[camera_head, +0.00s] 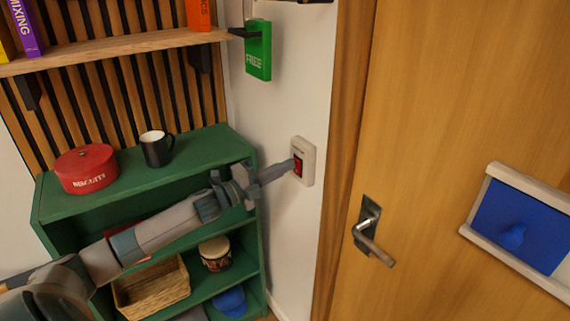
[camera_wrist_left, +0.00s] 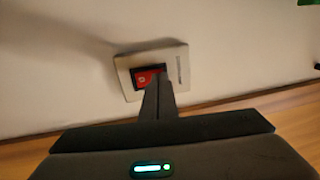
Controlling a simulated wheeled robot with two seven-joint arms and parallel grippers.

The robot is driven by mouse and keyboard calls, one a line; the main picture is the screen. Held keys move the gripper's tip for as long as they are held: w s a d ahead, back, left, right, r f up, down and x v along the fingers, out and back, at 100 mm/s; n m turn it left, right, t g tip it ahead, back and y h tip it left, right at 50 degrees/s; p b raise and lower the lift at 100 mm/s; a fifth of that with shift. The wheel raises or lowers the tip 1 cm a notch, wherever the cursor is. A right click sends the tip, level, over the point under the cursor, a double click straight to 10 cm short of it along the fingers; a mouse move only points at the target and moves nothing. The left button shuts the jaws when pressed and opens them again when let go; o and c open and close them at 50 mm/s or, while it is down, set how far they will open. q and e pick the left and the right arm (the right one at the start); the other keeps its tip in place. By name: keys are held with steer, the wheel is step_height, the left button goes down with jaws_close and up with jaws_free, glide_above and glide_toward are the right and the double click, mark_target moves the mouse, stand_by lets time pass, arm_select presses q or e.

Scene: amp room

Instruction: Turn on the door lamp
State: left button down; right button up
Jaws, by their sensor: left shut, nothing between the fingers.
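A white wall switch plate (camera_head: 308,150) with a red rocker (camera_head: 298,167) is on the white wall, left of the door frame. My left gripper (camera_head: 291,166) is shut and empty, and its fingertips are at the red rocker. I cannot tell whether they press on it. In the left wrist view the plate (camera_wrist_left: 180,62) and the red rocker (camera_wrist_left: 146,77) show behind the fingertips (camera_wrist_left: 158,78), which cover part of the rocker. No lamp can be made out in either view. My right gripper is not in view.
A green shelf unit (camera_head: 195,150) stands below my left arm, with a red biscuit tin (camera_head: 86,169), a dark mug (camera_head: 157,149) and a wicker basket (camera_head: 150,290). A green sign (camera_head: 258,50) hangs above the switch. The wooden door (camera_head: 440,100) with its handle (camera_head: 372,242) is shut at right.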

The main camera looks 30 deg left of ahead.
arm_select(q)
steer(key=shift+w+d, duration=0.1)
steer(key=shift+w, duration=0.05)
steer(key=shift+w+r, duration=0.15)
stand_by(0.4)
